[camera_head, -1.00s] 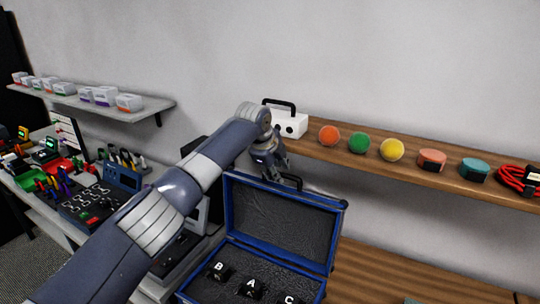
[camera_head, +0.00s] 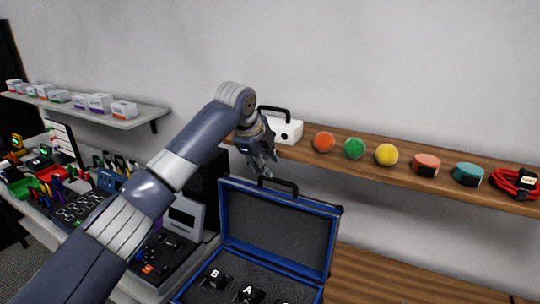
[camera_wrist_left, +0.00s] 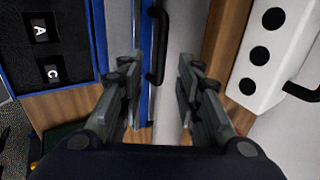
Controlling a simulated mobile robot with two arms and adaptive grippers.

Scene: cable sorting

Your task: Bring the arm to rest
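My left arm reaches in from the lower left in the head view. Its gripper (camera_head: 264,168) hangs above and behind the raised lid of the blue case (camera_head: 226,226), near the wooden shelf's left end. My right gripper is not in view.
The wooden shelf (camera_head: 400,178) holds a white box with a handle (camera_head: 285,130), colored balls, round containers and a red cable coil (camera_head: 515,183). The open case holds black lettered blocks. A cluttered workbench stands left, under a grey shelf (camera_head: 80,112).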

